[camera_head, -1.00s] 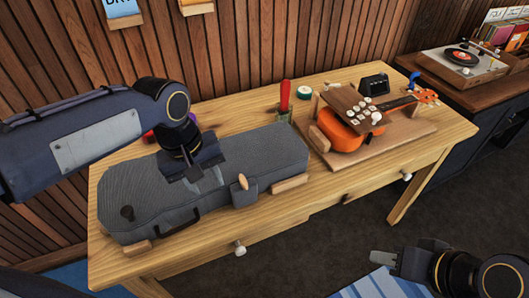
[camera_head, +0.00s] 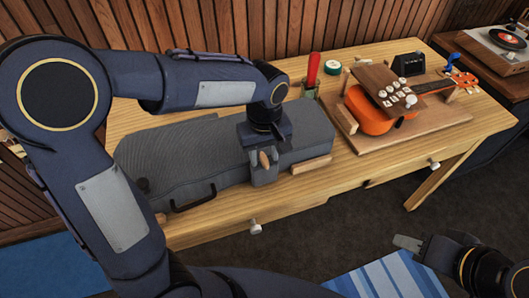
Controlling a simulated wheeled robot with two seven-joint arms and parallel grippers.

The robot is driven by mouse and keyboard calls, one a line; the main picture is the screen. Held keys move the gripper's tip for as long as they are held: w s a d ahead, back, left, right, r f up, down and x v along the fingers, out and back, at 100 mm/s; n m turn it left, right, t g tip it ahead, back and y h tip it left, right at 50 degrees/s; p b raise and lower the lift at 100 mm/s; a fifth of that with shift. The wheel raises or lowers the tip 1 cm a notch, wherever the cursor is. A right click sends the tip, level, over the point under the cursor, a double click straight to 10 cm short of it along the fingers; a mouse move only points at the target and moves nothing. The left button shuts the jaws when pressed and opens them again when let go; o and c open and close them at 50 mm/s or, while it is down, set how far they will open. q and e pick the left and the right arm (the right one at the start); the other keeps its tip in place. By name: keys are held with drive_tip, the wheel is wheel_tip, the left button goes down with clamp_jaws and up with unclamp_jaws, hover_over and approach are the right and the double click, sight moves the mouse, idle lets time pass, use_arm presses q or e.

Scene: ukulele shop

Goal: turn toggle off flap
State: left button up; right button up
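A grey ukulele case (camera_head: 190,160) lies closed on the wooden workbench. A small wooden toggle (camera_head: 265,160) stands upright on the case's front edge, over a grey flap (camera_head: 264,177). My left gripper (camera_head: 266,149) points down right at the toggle; its dark body hides part of the case top behind. I cannot tell whether its fingers are touching the toggle or how far apart they are. My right gripper (camera_head: 406,243) is low at the right, off the bench front, with nothing visible in it; its finger gap does not show.
Wooden blocks (camera_head: 312,165) sit along the case's front edge. An orange ukulele (camera_head: 371,118) rests on a wooden board at the bench's right. A red-handled tool (camera_head: 313,70) stands behind the case. A record player (camera_head: 497,42) is at the far right.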

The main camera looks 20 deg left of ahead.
use_arm(q)
clamp_jaws()
drive_tip(key=shift+m, duration=0.3)
drive_tip(key=m+p, duration=0.1)
drive_tip(key=m, duration=0.2)
drive_tip(key=shift+m, duration=0.4)
drive_tip(key=m, duration=0.4)
drive_tip(key=shift+m+p, duration=0.3)
drive_tip(key=shift+p, duration=0.05)
drive_tip(key=m+p, duration=0.1)
drive_tip(key=m, duration=0.3)
drive_tip(key=shift+m, duration=0.3)
drive_tip(key=m, duration=0.4)
drive_tip(key=shift+p, duration=0.35)
drive_tip(key=shift+m, duration=0.3)
